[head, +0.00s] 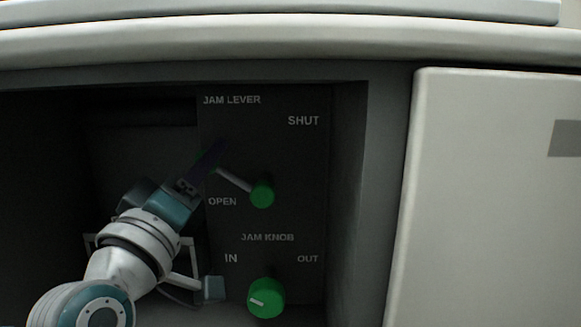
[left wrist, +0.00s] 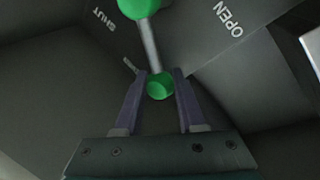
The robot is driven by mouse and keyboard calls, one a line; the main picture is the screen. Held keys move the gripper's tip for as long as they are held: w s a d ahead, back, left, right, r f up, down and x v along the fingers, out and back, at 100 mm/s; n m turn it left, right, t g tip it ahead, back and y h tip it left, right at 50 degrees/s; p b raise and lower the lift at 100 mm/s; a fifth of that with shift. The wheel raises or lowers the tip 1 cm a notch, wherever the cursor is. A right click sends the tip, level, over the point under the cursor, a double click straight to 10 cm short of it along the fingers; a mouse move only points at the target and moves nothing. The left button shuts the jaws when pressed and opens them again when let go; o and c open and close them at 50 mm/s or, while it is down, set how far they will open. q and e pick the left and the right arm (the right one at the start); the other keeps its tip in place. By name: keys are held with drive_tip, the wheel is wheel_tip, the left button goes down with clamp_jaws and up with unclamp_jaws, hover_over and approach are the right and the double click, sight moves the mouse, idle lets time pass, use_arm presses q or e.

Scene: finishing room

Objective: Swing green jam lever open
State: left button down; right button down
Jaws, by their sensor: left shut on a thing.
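The jam lever has a green hub (head: 262,193) and a pale shaft (head: 234,180) on a dark panel. The shaft slants up and left from the hub, to just above the word OPEN and away from SHUT. In the left wrist view its green ball end (left wrist: 160,87) sits between the two purple fingers of my left gripper (left wrist: 159,76). My left gripper (head: 212,156) is shut on the lever's ball end, which the fingers mostly hide in the head view. My right gripper is not in view.
A green jam knob (head: 267,298) sits below the lever, between the words IN and OUT. The panel (head: 300,160) is inside a recess. A pale cabinet front (head: 480,200) stands to the right, and a pale ledge (head: 290,38) runs above.

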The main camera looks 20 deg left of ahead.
use_arm(q)
drive_tip(key=shift+s+a+f+n+y+b, duration=0.15)
drive_tip(key=shift+f+n+y+b, duration=0.4)
drive_tip(key=shift+n, duration=0.55)
drive_tip(key=shift+w+a+f+n+y+b, duration=0.15)
drive_tip(key=shift+f+n+y+b, duration=0.4)
drive_tip(key=shift+n, duration=0.55)
drive_tip(key=shift+s+a+f+n+y+b, duration=0.2)
drive_tip(key=shift+f+n+y+b, duration=0.35)
drive_tip(key=shift+n, duration=0.55)
drive_tip(key=shift+a, duration=0.1)
drive_tip(key=c, duration=0.5)
unclamp_jaws()
drive_tip(key=v, duration=0.9)
drive_tip(key=shift+s+f+p, duration=0.2)
drive_tip(key=shift+s+p, duration=0.15)
